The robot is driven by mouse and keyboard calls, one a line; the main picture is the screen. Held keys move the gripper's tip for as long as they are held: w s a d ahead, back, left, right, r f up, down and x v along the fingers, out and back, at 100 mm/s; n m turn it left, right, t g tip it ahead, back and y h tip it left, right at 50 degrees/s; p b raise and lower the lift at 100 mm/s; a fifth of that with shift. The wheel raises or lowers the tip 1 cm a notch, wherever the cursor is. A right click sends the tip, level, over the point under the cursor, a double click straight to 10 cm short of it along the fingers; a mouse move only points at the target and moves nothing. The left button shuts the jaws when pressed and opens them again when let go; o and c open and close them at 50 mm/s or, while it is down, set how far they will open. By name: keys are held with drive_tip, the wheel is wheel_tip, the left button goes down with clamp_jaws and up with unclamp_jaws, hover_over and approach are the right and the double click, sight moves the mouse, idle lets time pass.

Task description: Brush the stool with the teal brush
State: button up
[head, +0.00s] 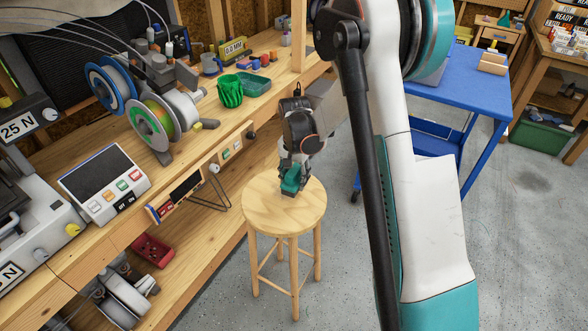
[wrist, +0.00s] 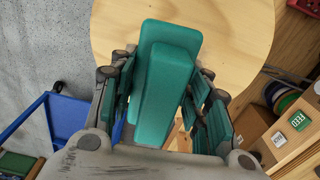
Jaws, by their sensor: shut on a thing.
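The round pale wooden stool (head: 270,212) stands on the floor beside the workbench. In the wrist view its seat (wrist: 247,35) fills the top behind the brush. My gripper (head: 294,166) points down over the far part of the seat. It is shut on the teal brush (head: 290,184), which also shows in the wrist view (wrist: 160,95) between the two fingers (wrist: 165,88). The brush is at or just above the seat; I cannot tell whether it touches. Its underside is hidden.
A blue cart (head: 440,90) stands behind my arm. Floor in front of the stool is clear.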

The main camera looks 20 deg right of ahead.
drive_tip(key=shift+r+p, duration=0.4)
drive_tip(key=shift+r, duration=0.65)
